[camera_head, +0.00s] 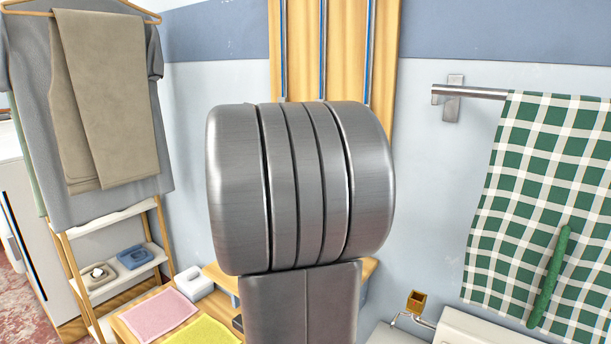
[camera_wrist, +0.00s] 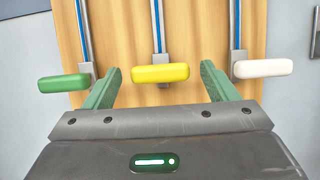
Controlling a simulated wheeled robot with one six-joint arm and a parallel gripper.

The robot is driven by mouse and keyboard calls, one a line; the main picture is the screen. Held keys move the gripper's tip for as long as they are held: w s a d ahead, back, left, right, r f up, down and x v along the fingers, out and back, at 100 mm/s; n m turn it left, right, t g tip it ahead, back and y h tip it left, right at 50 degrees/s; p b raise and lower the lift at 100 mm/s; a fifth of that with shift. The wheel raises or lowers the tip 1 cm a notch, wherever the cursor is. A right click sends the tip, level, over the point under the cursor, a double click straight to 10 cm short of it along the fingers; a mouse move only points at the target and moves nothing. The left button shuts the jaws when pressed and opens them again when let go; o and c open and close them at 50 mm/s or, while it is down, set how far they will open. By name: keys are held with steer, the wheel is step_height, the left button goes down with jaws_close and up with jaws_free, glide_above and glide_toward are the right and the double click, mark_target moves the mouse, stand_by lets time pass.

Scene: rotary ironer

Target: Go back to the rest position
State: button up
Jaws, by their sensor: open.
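My gripper (camera_wrist: 160,69) shows in the wrist view with its two green fingers spread apart and nothing gripped. It faces a wooden panel (camera_wrist: 125,30) with three vertical rails, each carrying a slider handle. The yellow handle (camera_wrist: 160,74) appears between my fingertips, with a gap on each side; I cannot tell how far in front of them it is. The green handle (camera_wrist: 64,83) is left of my left finger and the white handle (camera_wrist: 264,68) is right of my right finger. In the head view my own grey arm hides the gripper and the handles.
The wooden panel's upper part (camera_head: 388,40) shows on the wall in the head view. A green checked cloth (camera_head: 530,150) hangs from a metal bar (camera_head: 468,92) at right. Clothes (camera_head: 110,100) hang at left above a shelf rack. Pink (camera_head: 158,314) and yellow (camera_head: 205,332) cloths lie below.

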steer(key=x, duration=0.4)
steer(key=shift+w+d+r, duration=0.1)
steer(key=shift+r, duration=0.15)
steer(key=shift+s+a+f, duration=0.25)
steer(key=shift+f, duration=0.1)
steer(key=v, duration=1.3)
steer(key=x, duration=1.4)
steer(key=shift+d+r, duration=0.1)
steer(key=shift+r, duration=0.15)
step_height(320, 180, up, 33)
steer(key=s+a+p, duration=0.1)
steer(key=s+p, duration=0.1)
steer(key=p, duration=2.6)
steer(key=shift+a, duration=0.3)
